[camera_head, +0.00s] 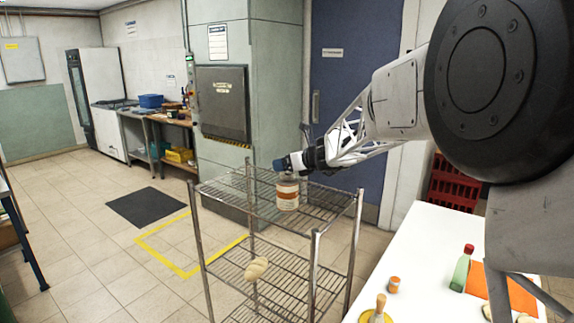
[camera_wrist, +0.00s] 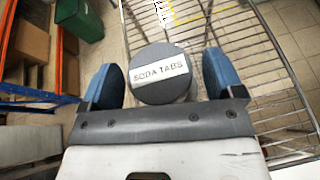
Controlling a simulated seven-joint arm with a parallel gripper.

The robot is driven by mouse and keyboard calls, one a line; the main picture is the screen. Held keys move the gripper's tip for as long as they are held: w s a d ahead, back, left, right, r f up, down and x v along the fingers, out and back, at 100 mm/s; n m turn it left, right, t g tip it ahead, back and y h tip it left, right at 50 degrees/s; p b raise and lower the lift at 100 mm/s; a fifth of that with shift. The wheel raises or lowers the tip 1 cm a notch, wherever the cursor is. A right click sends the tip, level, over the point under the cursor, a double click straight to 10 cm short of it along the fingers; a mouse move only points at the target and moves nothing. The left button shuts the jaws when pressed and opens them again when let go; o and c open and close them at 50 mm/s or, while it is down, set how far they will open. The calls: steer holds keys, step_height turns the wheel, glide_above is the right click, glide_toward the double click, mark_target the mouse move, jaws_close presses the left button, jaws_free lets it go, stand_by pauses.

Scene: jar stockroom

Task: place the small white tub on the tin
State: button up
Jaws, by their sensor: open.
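My gripper (camera_head: 291,163) is over the top shelf of the wire rack, its blue fingers open. A container with a white and orange label (camera_head: 287,193) stands upright on that shelf, just below the fingers. In the wrist view, a round dark grey lid marked "SODA TABS" (camera_wrist: 160,88) lies between the two open fingers (camera_wrist: 165,84), with a narrow gap on each side. No separate small white tub or tin can be clearly told apart in either view. I cannot tell which of these the lidded container is.
The wire rack (camera_head: 221,188) has bare space on its top shelf around the container. A pale, bread-like thing (camera_head: 256,268) lies on the lower shelf. A white table (camera_head: 430,240) at right holds a green bottle (camera_head: 461,271), a small orange container (camera_head: 394,285) and other items.

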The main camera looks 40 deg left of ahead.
steer(key=v, duration=1.1)
stand_by(0.9)
steer(key=s+d+n+h, duration=0.2)
steer(key=s+d+n, duration=0.15)
steer(key=d, duration=0.75)
steer(key=s+d+n+h, duration=0.25)
steer(key=s+d, duration=0.25)
steer(key=d, duration=0.6)
steer(key=s+d+n+h, duration=0.1)
steer(key=s+d+n, duration=0.3)
steer(key=d, duration=0.8)
steer(key=s+d+f+n+h, duration=0.4)
steer(key=s+d+f+n, duration=0.1)
steer(key=s+d, duration=0.8)
steer(key=s+d+f+n+t+h, duration=0.1)
steer(key=s+d+f+n+h, duration=0.3)
steer(key=s+d, duration=0.8)
steer(key=d+f+n, duration=0.1)
steer(key=d, duration=0.2)
steer(key=shift+s+d+f, duration=0.2)
steer(key=shift+s+d, duration=0.15)
steer(key=shift+s, duration=0.05)
